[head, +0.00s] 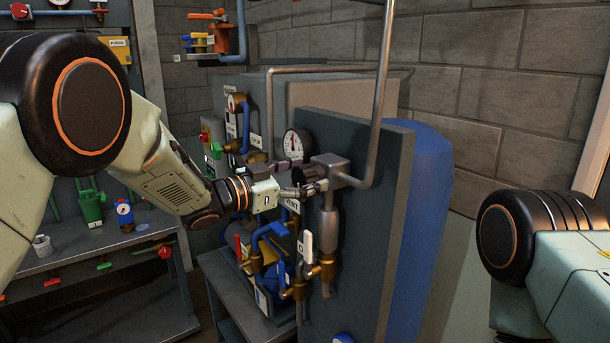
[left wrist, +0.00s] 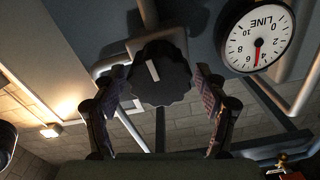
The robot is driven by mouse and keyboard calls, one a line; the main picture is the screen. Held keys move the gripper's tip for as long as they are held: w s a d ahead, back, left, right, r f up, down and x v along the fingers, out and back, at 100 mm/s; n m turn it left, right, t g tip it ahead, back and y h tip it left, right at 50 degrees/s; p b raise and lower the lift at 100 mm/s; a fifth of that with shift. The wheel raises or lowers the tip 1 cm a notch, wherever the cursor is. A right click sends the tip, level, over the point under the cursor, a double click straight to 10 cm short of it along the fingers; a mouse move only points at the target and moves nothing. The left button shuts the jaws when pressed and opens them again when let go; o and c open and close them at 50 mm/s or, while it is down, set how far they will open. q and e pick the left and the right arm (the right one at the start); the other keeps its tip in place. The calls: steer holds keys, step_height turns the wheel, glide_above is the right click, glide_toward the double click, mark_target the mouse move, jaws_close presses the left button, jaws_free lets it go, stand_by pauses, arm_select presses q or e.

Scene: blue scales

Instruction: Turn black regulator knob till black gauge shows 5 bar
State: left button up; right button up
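The black regulator knob (left wrist: 160,82) has a scalloped rim and a white mark, and faces my left wrist camera. My left gripper (left wrist: 162,90) is open, with one finger on each side of the knob and a narrow gap on both sides. In the head view the left gripper (head: 297,180) reaches the grey regulator body (head: 330,166), and its fingers partly hide the knob. The black-rimmed gauge (left wrist: 258,36), marked LINE, has a red needle between 4 and 6. It also shows in the head view (head: 293,146). My right gripper is out of view.
A grey pipe (head: 384,100) rises from the regulator along the dark panel (head: 365,230). Valves with blue hoses and a white lever (head: 307,243) sit below. A blue tank (head: 425,200) stands behind the panel. A shelf bench (head: 95,258) stands at left.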

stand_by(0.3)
arm_select(q)
steer(key=shift+s+a, duration=0.1)
steer(key=shift+a, duration=0.1)
steer(key=v, duration=1.1)
steer(key=shift+s+a, duration=0.15)
steer(key=x, duration=1.2)
steer(key=shift+f+m+b, duration=0.1)
steer(key=shift+m+b, duration=0.2)
